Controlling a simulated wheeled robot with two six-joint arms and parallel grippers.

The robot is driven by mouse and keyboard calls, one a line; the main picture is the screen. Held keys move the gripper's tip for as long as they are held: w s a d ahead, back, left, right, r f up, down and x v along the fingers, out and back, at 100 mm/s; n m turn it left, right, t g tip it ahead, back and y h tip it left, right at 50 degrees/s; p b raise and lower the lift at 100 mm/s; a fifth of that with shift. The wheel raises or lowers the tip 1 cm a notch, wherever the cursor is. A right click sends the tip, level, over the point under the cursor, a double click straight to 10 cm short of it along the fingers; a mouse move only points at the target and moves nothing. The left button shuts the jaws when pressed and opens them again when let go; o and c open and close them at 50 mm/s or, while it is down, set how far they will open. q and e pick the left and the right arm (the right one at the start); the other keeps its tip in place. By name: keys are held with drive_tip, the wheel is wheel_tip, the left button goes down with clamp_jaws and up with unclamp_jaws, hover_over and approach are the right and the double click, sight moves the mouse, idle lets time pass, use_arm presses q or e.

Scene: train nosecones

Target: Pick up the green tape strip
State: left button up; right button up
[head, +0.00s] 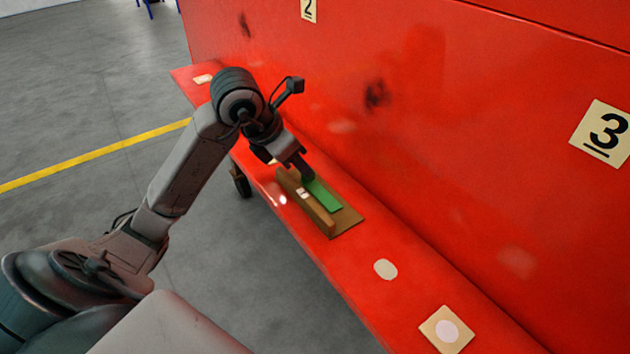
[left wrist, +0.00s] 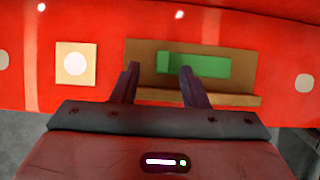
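The green tape strip (head: 323,195) lies on a brown holder (head: 349,217) with a raised front ledge, on the red shelf. In the left wrist view the strip (left wrist: 205,66) runs left to right, with a small raised tab at its left end. My left gripper (head: 305,175) is over the far end of the holder and hides part of it. In the left wrist view my left gripper (left wrist: 158,69) is open, its fingers apart with the strip's tab end showing between the tips. Contact cannot be told. My right gripper is out of view.
The red shelf (head: 408,309) runs along a tall red wall (head: 450,130). A beige square with a white disc (head: 443,322) and a pale round spot (head: 385,269) lie nearer on the shelf. Number plates 3 (head: 603,133) and 2 (head: 309,10) are on the wall. Grey floor is left.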

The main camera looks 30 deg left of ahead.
sight(321, 189)
use_arm(q)
drive_tip(key=shift+p+x, duration=0.45)
drive_tip(key=shift+x, duration=1.35)
drive_tip(key=shift+s+d, duration=0.15)
clamp_jaws()
